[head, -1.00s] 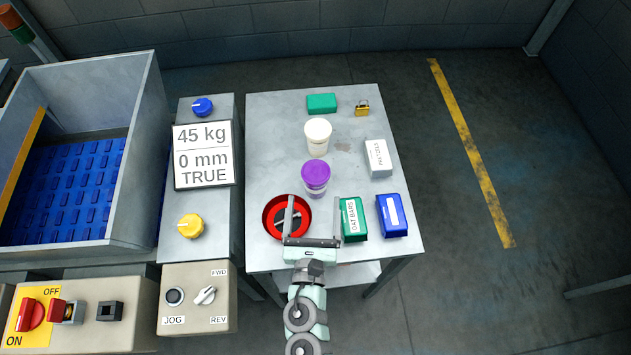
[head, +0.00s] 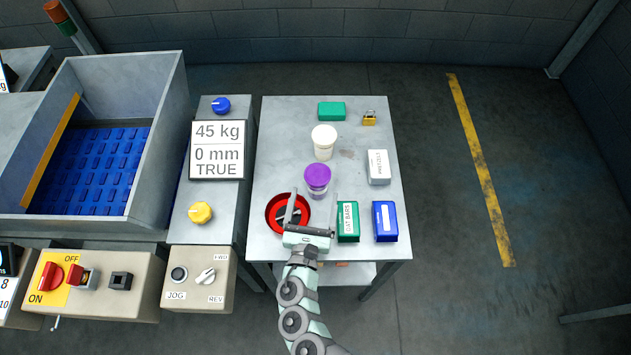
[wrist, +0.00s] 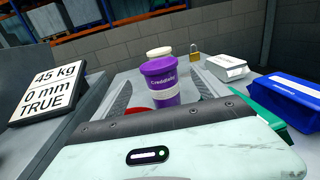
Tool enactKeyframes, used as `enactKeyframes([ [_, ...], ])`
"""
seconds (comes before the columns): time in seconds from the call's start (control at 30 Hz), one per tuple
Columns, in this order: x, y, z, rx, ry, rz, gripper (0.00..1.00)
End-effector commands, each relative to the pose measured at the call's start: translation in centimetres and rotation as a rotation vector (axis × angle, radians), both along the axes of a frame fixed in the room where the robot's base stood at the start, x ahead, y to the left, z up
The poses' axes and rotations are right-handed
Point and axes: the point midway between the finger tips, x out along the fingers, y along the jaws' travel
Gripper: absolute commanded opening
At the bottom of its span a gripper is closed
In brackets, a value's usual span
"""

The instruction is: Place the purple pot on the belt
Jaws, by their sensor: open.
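The purple pot (head: 317,177) stands upright on the grey table, with a purple lid and a pale band; it also shows in the wrist view (wrist: 163,82), centred ahead of my gripper. My gripper (head: 312,197) is open and empty, its two fingers pointing at the pot from the near side. In the head view the fingertips lie to the left and right of the pot's lower part; I cannot tell whether they touch it. The belt (head: 85,170) is blue and ribbed, inside a grey-walled housing at the left.
Green (head: 348,222) and blue (head: 385,222) boxes are at the right, with a white box (head: 379,167) farther back. The scale display (head: 216,150) and housing wall (head: 160,150) stand toward the belt.

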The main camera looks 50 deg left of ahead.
Motion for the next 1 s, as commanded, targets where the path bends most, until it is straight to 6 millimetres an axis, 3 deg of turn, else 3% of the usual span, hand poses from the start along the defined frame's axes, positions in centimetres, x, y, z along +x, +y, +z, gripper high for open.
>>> enactKeyframes([
  [0.83, 7.8, 6.1, 0.4, 0.001, -0.001, 0.000, 0.85],
  [1.0, 8.3, 6.4, 0.4, 0.000, 0.001, 0.000, 0.85],
])
